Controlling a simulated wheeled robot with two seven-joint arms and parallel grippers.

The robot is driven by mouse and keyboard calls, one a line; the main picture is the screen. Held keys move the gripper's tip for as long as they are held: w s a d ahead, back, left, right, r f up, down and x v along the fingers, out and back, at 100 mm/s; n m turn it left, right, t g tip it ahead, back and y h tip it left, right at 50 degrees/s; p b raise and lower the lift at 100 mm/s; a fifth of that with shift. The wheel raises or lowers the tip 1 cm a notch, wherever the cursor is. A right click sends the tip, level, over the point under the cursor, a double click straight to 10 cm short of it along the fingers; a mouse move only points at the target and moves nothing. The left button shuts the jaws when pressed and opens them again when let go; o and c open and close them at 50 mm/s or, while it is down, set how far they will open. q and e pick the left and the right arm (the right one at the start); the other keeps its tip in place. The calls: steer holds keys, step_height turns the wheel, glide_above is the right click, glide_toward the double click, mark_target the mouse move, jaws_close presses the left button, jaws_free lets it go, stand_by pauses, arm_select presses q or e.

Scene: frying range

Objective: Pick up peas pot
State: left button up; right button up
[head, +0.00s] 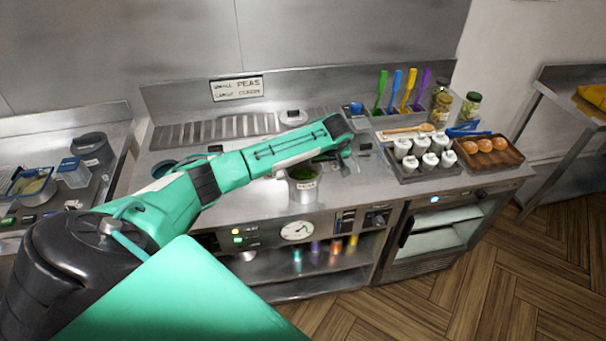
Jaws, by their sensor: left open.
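The peas pot (303,191) is a small metal pot with a white label and green contents. It stands upright near the front edge of the steel counter, just above the round dial. My left arm reaches across from the left, above and behind the pot, and covers part of its back rim. My left gripper (345,166) hangs down at the arm's end, to the right of the pot. It is open; its fingers are small and partly hidden by the arm. I cannot tell whether it touches the pot. My right gripper is out of view.
A tray of white shakers (423,166) and a wooden tray of buns (486,146) stand to the right. Colored utensils (397,92) and jars (470,107) are behind them. A sign (237,88) is on the back ledge. Free counter lies left of the pot.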

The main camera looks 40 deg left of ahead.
arm_select(q)
steer(key=shift+w+f, duration=0.1)
steer(key=shift+f, duration=0.15)
steer(key=c, duration=1.3)
steer(key=shift+r, duration=0.1)
steer(key=shift+r, duration=0.1)
